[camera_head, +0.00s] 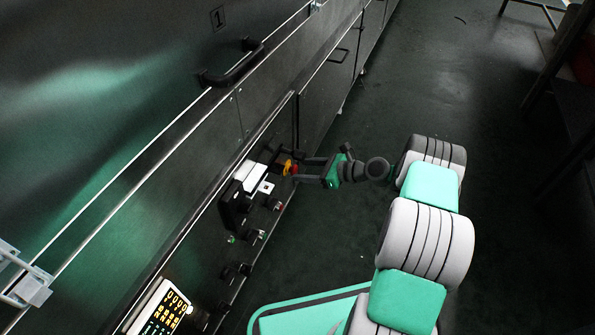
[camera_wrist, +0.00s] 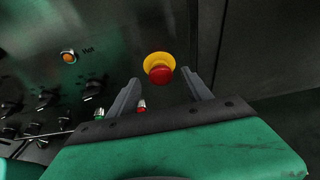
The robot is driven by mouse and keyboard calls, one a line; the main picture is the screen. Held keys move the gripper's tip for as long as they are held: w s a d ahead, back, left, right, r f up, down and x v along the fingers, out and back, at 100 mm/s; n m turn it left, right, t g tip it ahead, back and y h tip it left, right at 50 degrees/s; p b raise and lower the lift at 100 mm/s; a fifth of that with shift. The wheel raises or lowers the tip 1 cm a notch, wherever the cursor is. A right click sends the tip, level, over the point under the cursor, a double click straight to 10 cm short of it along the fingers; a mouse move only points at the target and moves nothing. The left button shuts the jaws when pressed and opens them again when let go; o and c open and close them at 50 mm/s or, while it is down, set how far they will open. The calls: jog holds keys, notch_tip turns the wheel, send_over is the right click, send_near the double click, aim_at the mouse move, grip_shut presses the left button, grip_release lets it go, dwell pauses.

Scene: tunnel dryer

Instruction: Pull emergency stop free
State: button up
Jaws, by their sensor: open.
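The emergency stop is a red mushroom button on a yellow ring (camera_head: 289,167), mounted on the dark machine panel. In the wrist view the red button (camera_wrist: 160,74) shows beyond the fingers, between their tips and slightly left of the middle of the gap. My gripper (camera_head: 301,168) is open, with its two fingers pointing at the button from the right in the head view. Its fingertips also show in the wrist view (camera_wrist: 165,84). Whether the fingertips are level with the button's sides or short of it, I cannot tell. Nothing is held.
The panel (camera_head: 222,262) carries several knobs and small buttons, plus an orange lamp (camera_wrist: 68,56). A lit display (camera_head: 165,312) sits lower left. A black door handle (camera_head: 232,66) juts out above. The floor (camera_head: 350,215) to the right is clear.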

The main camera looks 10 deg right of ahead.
aim_at(292, 169)
jog(key=x, duration=0.3)
jog(key=shift+b, duration=0.4)
jog(key=shift+c, duration=0.6)
grip_shut()
dwell(0.4)
